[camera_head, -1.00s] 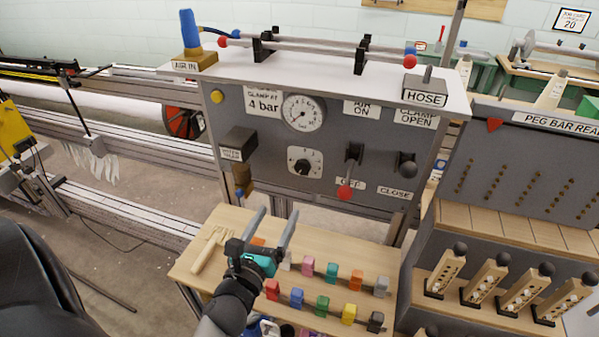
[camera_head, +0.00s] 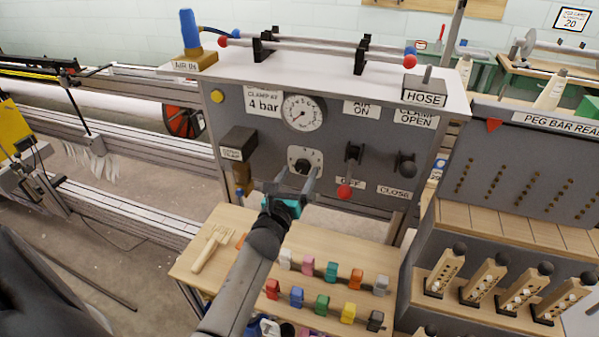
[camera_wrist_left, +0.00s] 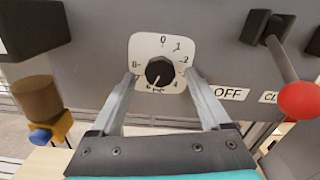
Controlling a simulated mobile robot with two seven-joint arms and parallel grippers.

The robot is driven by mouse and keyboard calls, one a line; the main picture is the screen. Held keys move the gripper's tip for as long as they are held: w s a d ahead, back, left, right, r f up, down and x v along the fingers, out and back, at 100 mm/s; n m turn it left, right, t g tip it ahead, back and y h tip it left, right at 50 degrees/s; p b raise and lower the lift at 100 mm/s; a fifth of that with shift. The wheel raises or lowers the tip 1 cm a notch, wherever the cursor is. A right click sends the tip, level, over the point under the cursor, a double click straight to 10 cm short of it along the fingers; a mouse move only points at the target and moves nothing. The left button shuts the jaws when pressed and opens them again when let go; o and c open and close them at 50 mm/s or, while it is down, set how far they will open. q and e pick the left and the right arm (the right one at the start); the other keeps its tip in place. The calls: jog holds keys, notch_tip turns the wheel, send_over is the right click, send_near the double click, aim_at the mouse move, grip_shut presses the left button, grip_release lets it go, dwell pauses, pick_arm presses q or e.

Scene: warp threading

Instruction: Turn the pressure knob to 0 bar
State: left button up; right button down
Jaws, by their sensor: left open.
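The pressure knob (camera_head: 302,165) is a black round knob on a white numbered plate, on the grey panel below the gauge. In the left wrist view the knob (camera_wrist_left: 159,71) has its white mark pointing down and slightly left, near the 6; the 0 is at the top of the plate. My left gripper (camera_head: 298,174) is open in front of the plate. In the wrist view its fingers stand left and right of the knob, with a gap on each side. Contact with the panel cannot be told. The round pressure gauge (camera_head: 303,112) is above; its reading is too small to tell.
A red-tipped lever (camera_head: 345,190) and a black-knobbed lever (camera_head: 405,164) stick out right of the knob. A dark box (camera_head: 238,144) juts out at left.

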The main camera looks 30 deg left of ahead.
pick_arm(q)
jog(key=shift+w+a, duration=0.15)
jog(key=shift+w, duration=0.5)
jog(key=shift+c, duration=0.2)
grip_shut()
